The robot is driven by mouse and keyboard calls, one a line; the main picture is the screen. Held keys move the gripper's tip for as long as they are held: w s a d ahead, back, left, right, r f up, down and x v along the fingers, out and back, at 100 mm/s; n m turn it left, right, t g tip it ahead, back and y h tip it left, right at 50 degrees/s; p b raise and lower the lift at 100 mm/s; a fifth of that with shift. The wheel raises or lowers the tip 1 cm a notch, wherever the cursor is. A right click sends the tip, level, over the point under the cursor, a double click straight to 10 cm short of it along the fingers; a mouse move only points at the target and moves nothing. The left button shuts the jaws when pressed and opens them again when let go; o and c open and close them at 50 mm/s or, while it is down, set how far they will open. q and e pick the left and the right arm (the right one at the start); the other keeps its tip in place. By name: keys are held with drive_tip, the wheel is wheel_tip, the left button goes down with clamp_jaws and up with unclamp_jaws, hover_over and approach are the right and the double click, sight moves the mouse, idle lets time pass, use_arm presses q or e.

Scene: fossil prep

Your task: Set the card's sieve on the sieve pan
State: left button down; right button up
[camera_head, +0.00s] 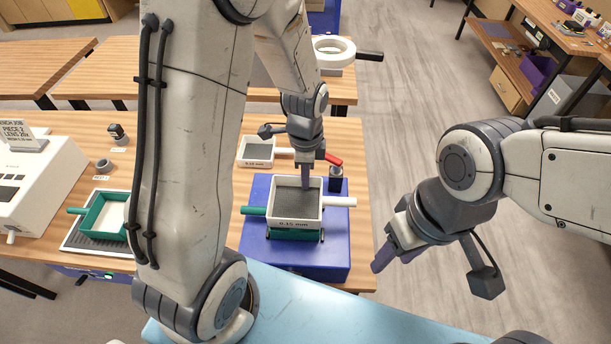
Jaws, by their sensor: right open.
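A square white-rimmed sieve (296,222) labelled 0.15 mm sits on the green sieve pan (294,236), on a blue block at the table's front. Its white handle points right, and a green handle points left. My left gripper (306,178) reaches down at the sieve's far wall, with a finger over the mesh side. Whether it grips the wall is unclear. A card (19,134) stands on the white machine at the left; its sieve line is too small to read surely. My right gripper (388,256) is open and empty, right of the blue block.
Another white sieve (257,150) lies behind, near a dark jar (336,180) and a red-handled item (328,158). A green-framed tray (104,216) rests on a mat at left. My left arm hides part of the table. The floor at right is clear.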

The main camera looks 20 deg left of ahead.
use_arm(q)
drive_tip(key=shift+f+b, duration=0.3)
drive_tip(key=shift+f, duration=0.3)
drive_tip(key=c, duration=1)
unclamp_jaws()
drive_tip(key=shift+o, duration=0.2)
drive_tip(key=shift+r, duration=0.15)
wheel_tip(320, 180, up, 7)
drive_tip(key=p, duration=0.6)
drive_tip(key=shift+p, duration=0.35)
drive_tip(key=shift+d, duration=0.1)
